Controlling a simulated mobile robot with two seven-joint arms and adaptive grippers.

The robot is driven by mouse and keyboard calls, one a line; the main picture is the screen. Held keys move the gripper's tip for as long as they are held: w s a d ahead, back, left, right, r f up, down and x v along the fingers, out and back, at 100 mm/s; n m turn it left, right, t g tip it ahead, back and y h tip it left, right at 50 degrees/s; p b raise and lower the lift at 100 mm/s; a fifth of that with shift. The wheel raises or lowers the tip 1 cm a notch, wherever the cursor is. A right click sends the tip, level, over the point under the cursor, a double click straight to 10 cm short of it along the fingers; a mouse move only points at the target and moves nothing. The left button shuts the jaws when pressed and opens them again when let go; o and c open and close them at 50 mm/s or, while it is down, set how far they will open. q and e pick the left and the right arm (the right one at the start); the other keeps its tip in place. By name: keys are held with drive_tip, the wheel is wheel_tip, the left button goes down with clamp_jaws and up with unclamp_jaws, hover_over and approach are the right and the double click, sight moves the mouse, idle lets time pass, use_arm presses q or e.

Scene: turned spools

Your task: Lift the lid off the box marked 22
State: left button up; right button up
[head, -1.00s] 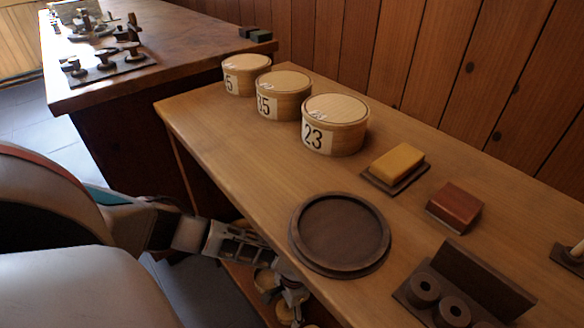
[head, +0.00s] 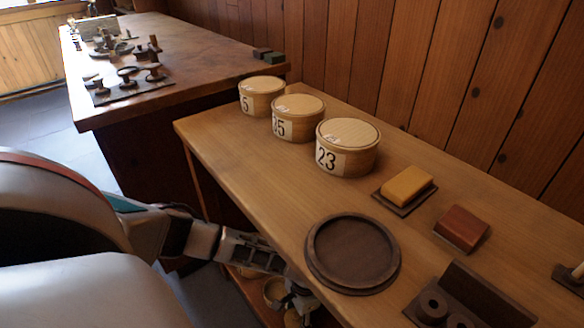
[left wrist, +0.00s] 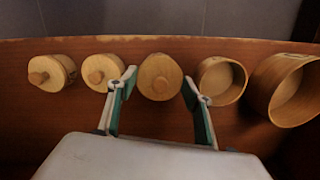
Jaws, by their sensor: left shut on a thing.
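No box marked 22 can be read in either view. On the bench, a round pale wood box marked 23 (head: 348,147) stands closed, with two more lidded boxes whose partly seen labels end in 5, one in the middle (head: 298,118) and one at the far end (head: 262,96). My left gripper (head: 298,300) is low, below the bench's front edge, by a lower shelf. In the left wrist view its fingers (left wrist: 158,88) are shut on a round wooden lid with a knob (left wrist: 160,75). Any box under it is hidden. My right gripper is not in view.
In the left wrist view, two knobbed round pieces (left wrist: 101,71) stand left on the red-brown shelf (left wrist: 230,130); two open round boxes (left wrist: 222,80) lie right. On the bench are a dark round tray (head: 318,279), a yellow block (head: 407,184) and a red block (head: 462,228).

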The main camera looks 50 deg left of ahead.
sight(297, 315)
use_arm(q)
drive_tip(key=r, duration=0.2)
drive_tip(key=r+p, duration=0.2)
drive_tip(key=r, duration=0.1)
drive_tip(key=shift+w+r, duration=0.35)
drive_tip(key=shift+s+r, duration=0.2)
drive_tip(key=shift+r, duration=0.2)
drive_tip(key=shift+r+p, duration=1.4)
drive_tip(key=shift+p, duration=0.3)
drive_tip(key=shift+s, duration=0.1)
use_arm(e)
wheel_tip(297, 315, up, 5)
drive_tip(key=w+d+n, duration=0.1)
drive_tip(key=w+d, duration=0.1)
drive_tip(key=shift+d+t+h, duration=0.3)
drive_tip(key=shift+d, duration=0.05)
use_arm(q)
drive_tip(key=shift+f, duration=0.1)
